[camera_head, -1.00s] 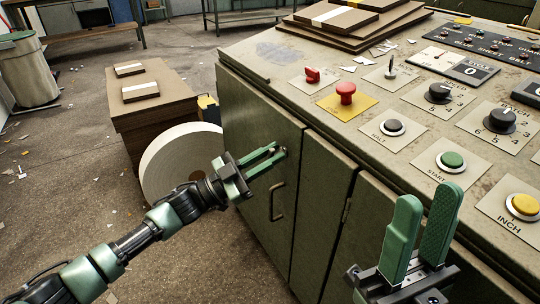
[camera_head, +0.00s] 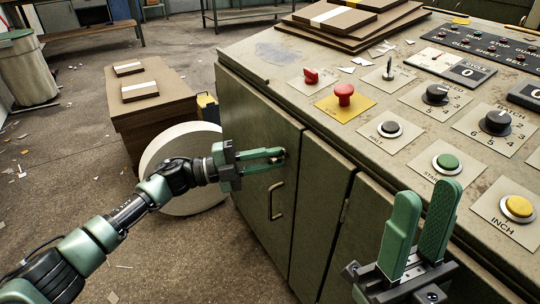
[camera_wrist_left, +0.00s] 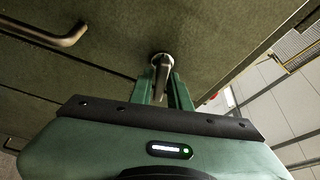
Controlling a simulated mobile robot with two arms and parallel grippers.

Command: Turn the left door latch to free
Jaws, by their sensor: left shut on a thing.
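The left door (camera_head: 256,150) of the green cabinet is closed. Its latch (camera_wrist_left: 161,66), a small lever on a round metal base, shows in the left wrist view between my left gripper's fingers. My left gripper (camera_head: 277,156) reaches the door's upper right part and is shut on the latch. In the head view the fingers mostly hide the latch, so its exact angle is hard to tell there. My right gripper (camera_head: 420,225) is at the lower right, fingers pointing up, apart and empty, in front of the console.
A bent door handle (camera_head: 277,201) sits below the latch; it also shows in the left wrist view (camera_wrist_left: 45,35). The console top carries a red button (camera_head: 344,94), knobs and push buttons. A white roll (camera_head: 165,150) and cardboard stack (camera_head: 150,95) stand left of the cabinet.

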